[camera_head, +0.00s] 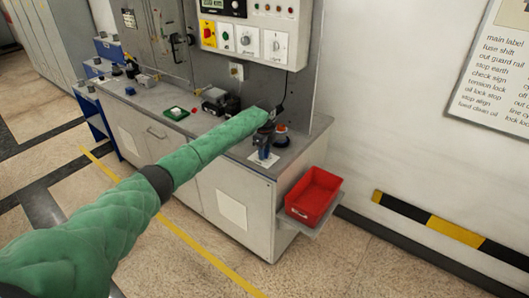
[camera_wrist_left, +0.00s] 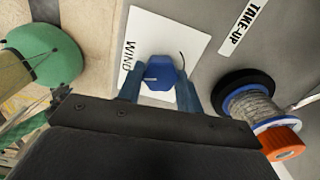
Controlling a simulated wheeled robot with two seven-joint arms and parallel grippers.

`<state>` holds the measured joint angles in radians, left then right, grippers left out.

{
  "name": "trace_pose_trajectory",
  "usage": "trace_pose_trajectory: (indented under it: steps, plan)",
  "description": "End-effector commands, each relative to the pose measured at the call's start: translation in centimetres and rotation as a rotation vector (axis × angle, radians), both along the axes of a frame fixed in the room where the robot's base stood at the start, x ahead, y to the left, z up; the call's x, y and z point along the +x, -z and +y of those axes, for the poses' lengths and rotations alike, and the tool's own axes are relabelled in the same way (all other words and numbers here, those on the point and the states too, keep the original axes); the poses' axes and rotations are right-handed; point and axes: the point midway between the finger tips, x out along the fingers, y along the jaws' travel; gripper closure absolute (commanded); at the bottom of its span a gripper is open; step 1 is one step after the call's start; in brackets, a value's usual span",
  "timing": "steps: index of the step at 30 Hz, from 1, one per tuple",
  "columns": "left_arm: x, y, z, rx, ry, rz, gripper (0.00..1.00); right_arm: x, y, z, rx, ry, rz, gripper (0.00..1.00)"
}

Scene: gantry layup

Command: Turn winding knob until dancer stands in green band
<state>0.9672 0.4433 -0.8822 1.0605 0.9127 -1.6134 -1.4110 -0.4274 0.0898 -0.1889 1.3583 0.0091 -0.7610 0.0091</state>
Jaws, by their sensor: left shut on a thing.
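The winding knob is blue (camera_wrist_left: 161,73), with a pale pointer line, and stands on a white card marked WIND (camera_wrist_left: 142,32). My left gripper (camera_wrist_left: 160,90) has its two blue fingers on either side of the knob, shut on it. In the head view my left gripper (camera_head: 265,141) reaches down at the right end of the bench and hides the knob. I cannot make out the dancer or its green band in either view. My right gripper is not in view.
A take-up spool of grey strand (camera_wrist_left: 254,106) stands close to the right of my left gripper, near the TAKE-UP label (camera_wrist_left: 243,18). A red bin (camera_head: 314,196) sits beside the bench (camera_head: 219,180). A control panel (camera_head: 246,38) hangs above the bench.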

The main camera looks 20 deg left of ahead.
Motion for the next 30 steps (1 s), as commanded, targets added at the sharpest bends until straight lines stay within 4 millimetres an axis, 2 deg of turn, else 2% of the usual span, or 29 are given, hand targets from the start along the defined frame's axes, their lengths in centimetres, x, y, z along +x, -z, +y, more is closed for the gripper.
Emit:
trace_pose_trajectory:
  steps: [4,5,8,17,21,24,30]
  plan:
    - [0.2,-0.3,0.1,0.0,-0.002,-0.004,0.87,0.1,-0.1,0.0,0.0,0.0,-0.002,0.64]
    - [0.2,-0.3,0.1,0.0,-0.002,-0.004,0.62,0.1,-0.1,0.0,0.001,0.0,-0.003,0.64]
    - [0.1,-0.3,0.1,0.0,-0.002,-0.004,0.43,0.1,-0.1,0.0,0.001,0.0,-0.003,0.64]
    - [0.1,-0.2,0.0,0.0,-0.002,-0.002,0.43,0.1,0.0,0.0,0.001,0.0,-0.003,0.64]
    - [0.1,-0.9,0.0,-0.001,-0.002,-0.003,0.43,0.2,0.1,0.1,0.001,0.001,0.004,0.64]
    - [0.1,-2.1,0.0,-0.001,-0.001,-0.004,0.43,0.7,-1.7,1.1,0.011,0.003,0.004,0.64]
    - [0.1,-5.1,0.0,-0.001,-0.001,-0.004,0.43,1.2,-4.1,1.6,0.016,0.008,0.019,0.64]
